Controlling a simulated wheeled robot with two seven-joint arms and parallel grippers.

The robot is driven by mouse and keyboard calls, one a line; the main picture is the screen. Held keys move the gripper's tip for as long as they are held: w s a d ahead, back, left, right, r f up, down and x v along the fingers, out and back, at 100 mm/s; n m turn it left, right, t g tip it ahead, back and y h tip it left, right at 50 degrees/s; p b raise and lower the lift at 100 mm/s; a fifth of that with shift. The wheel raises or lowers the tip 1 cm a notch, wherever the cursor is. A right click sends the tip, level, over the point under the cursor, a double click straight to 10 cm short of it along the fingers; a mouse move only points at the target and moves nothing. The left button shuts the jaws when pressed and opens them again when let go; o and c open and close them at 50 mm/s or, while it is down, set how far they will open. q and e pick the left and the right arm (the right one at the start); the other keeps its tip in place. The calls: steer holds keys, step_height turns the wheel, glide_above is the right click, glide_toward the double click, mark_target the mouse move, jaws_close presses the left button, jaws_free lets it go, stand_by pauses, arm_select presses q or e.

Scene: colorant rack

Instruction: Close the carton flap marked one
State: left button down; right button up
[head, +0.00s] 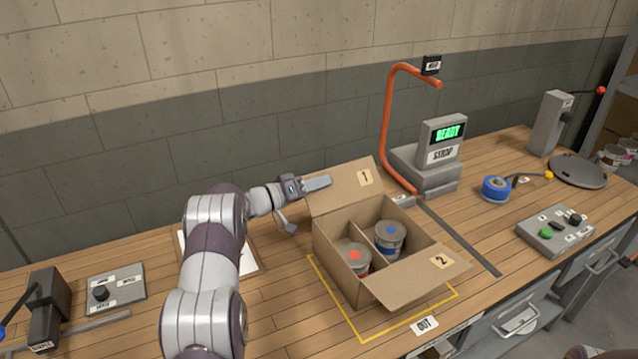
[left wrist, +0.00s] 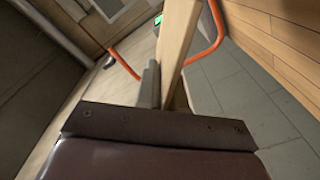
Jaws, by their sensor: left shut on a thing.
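The open carton (head: 333,258) stands on the bench inside a yellow outline. The flap marked one (head: 345,188) stands raised at the carton's back left side, leaning outward. The flap marked two (head: 415,278) is folded outward at the front right. Two cans, one with a red dot (head: 353,257) and one with a blue dot (head: 390,236), sit in separate compartments. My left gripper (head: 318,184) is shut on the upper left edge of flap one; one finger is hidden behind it. In the left wrist view the flap's edge (left wrist: 176,50) is between the fingers. My right gripper is out of view.
A strap machine (head: 440,150) with an orange arch (head: 388,125) stands behind the carton. Blue tape (head: 495,189) and a button box (head: 554,232) are to the right. A pale sheet (head: 243,252) lies left of the carton, partly behind my arm. A dial panel (head: 116,286) is farther left.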

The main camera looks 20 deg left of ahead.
arm_select(q)
steer(key=c, duration=1.3)
jaws_free()
steer(key=shift+b+v, duration=0.9)
steer(key=shift+v, duration=5.5)
steer(key=shift+m, duration=0.6)
steer(key=x, duration=1.2)
steer(key=shift+w+d+b, duration=0.2)
steer(key=shift+d+b, duration=0.15)
